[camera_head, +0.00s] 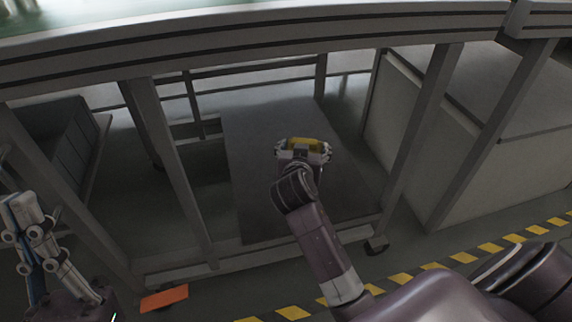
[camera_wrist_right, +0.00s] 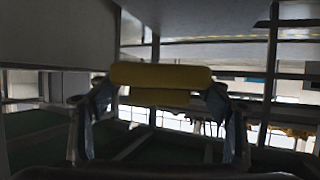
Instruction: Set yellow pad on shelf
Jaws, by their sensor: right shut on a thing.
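The yellow pad (camera_head: 308,143) is between the fingers of my right gripper (camera_head: 303,152), which is shut on it. In the right wrist view the pad (camera_wrist_right: 160,76) spans between the two fingertips (camera_wrist_right: 160,98). The pad and gripper are inside the bench's lower frame, over a flat grey shelf panel (camera_head: 262,190). I cannot tell whether the pad touches the panel. My left gripper (camera_head: 30,235) is at the far left, away from the pad; its finger opening is unclear.
A bench top edge (camera_head: 250,35) runs above the shelf. Bench legs (camera_head: 175,170) stand on both sides of the opening. A pale cabinet (camera_head: 415,130) is to the right. An orange plate (camera_head: 164,298) and yellow-black floor tape (camera_head: 400,279) lie in front.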

